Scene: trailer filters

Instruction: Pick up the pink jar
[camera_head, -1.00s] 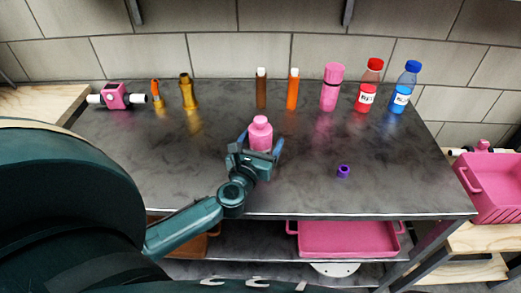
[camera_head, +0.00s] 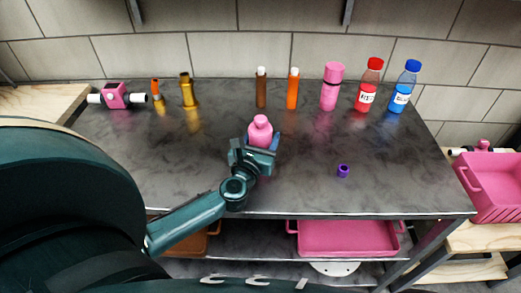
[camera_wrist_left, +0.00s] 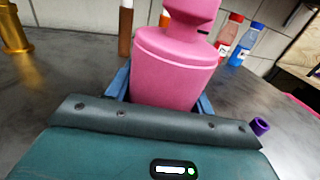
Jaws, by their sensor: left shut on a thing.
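The pink jar (camera_head: 260,130) stands upright near the middle of the dark table, with a narrower neck and cap on top. My left gripper (camera_head: 261,141) reaches it from the front, and its blue fingers are shut on the jar's sides. In the left wrist view the jar (camera_wrist_left: 175,68) fills the space between the two blue fingers of the gripper (camera_wrist_left: 163,92). Its lower part is hidden behind the gripper body. I cannot tell whether its base touches the table. My right gripper is not in view.
Behind stand a brown tube (camera_head: 261,90), an orange tube (camera_head: 293,90), a pink bottle (camera_head: 329,90), a red bottle (camera_head: 368,88) and a blue bottle (camera_head: 404,90). A purple ring (camera_head: 343,171) lies to the right. Brass pieces (camera_head: 188,92) and a pink valve (camera_head: 116,96) are at the left.

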